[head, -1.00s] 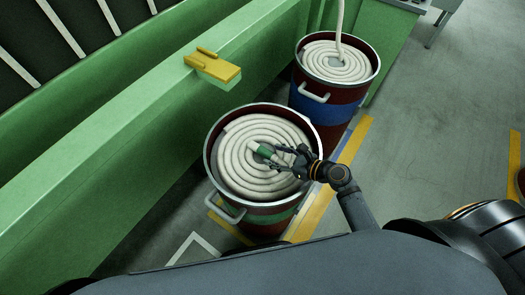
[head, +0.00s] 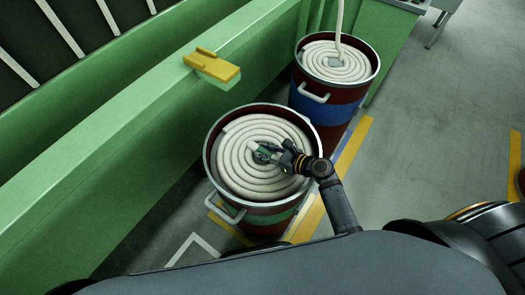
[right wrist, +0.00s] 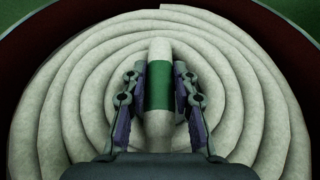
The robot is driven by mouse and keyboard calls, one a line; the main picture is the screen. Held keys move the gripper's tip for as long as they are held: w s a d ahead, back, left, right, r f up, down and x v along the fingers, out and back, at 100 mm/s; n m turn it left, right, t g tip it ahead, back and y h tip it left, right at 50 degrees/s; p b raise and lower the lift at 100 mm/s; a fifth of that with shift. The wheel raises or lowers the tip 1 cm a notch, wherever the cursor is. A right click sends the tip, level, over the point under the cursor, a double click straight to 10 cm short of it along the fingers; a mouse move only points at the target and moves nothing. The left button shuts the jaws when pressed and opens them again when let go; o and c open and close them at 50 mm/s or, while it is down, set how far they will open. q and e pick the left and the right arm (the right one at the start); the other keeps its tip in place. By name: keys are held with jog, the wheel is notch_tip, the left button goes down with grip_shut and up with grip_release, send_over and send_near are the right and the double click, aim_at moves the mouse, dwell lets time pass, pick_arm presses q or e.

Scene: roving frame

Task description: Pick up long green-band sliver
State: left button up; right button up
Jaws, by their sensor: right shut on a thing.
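The green-band sliver is a pale, short rod-like piece with a green band (right wrist: 158,86); it lies at the middle of the coiled white sliver (head: 237,168) in the near can (head: 211,186). My right gripper (head: 266,153) reaches into this can from the right. In the right wrist view its two fingers (right wrist: 158,100) stand on either side of the green band, shut on it. In the head view the fingers hide most of the piece. My left gripper is not in view.
A second can with a blue band (head: 325,107) stands behind to the right, with a sliver rising from its coil. A green machine beam (head: 130,125) runs along the left, with a yellow-topped block (head: 212,66) on it. Open grey floor (head: 425,130) lies to the right.

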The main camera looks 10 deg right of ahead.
jog(key=shift+r, duration=0.1)
jog(key=shift+r, duration=0.2)
notch_tip(320, 180, up, 2)
jog(key=shift+r+p, duration=0.15)
jog(key=shift+p, duration=0.35)
jog(key=s+d+r, duration=0.1)
jog(key=r, duration=0.1)
jog(key=s+d+r+p, duration=0.1)
jog(key=r, duration=0.1)
jog(key=s+d+r+p, duration=0.1)
jog(key=r, duration=0.1)
jog(key=shift+s, duration=0.25)
jog(key=shift+p+v, duration=0.9)
jog(key=shift+v, duration=4.2)
